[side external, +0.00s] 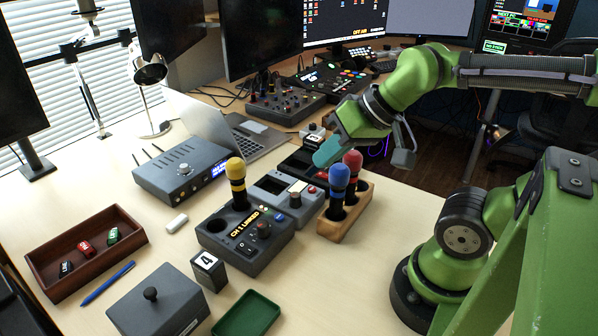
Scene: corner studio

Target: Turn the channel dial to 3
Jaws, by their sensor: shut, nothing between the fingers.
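A dark box (218,247) stands mid-table, with a lit display (244,224) that seems to read "CH 1 LINKED". A small dark knob (264,230) sits on its top beside the display; its pointer is too small to read. A yellow-topped microphone (237,182) stands upright in this box. Behind it, a grey device (268,186) carries another dark knob (295,199). I cannot tell for sure which knob is the channel dial. My gripper (325,155), with teal fingers, is shut and empty above the area behind the blue and red microphones, apart from both knobs.
Blue (339,180) and red (353,163) microphones stand in a wooden holder (350,218) right of the boxes. A block marked 4 (207,268), a lidded grey box (158,305), a green tray (247,314) and a wooden tray (88,262) lie nearer.

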